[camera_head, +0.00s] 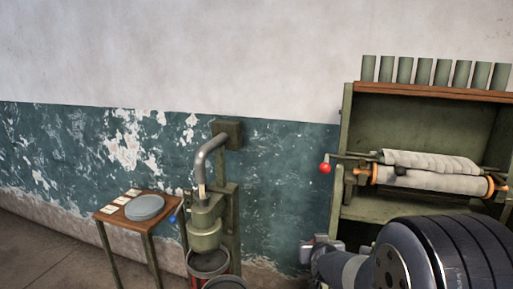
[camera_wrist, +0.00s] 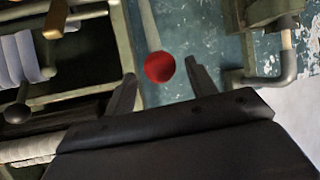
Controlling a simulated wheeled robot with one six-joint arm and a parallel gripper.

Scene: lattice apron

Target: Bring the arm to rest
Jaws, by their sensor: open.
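My arm enters the camera_head view at the lower right, in front of the green cabinet. My gripper (camera_wrist: 163,84) is open, its two dark fingers spread in the wrist view. A red ball knob (camera_wrist: 160,67) shows between and beyond the fingertips; the fingers do not close on it. In the camera_head view the red knob (camera_head: 325,168) sits at the left end of the roller machine's rod, above my gripper (camera_head: 318,248). The gap between knob and fingers is hard to judge.
The green cabinet (camera_head: 343,125) holds a cloth-wrapped roller (camera_head: 430,180) with several green slats on top. A wall press with a grey pipe (camera_head: 208,155) stands left of it, above buckets (camera_head: 208,263). A small wooden table (camera_head: 165,213) carries a grey disc (camera_head: 145,207) and cards.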

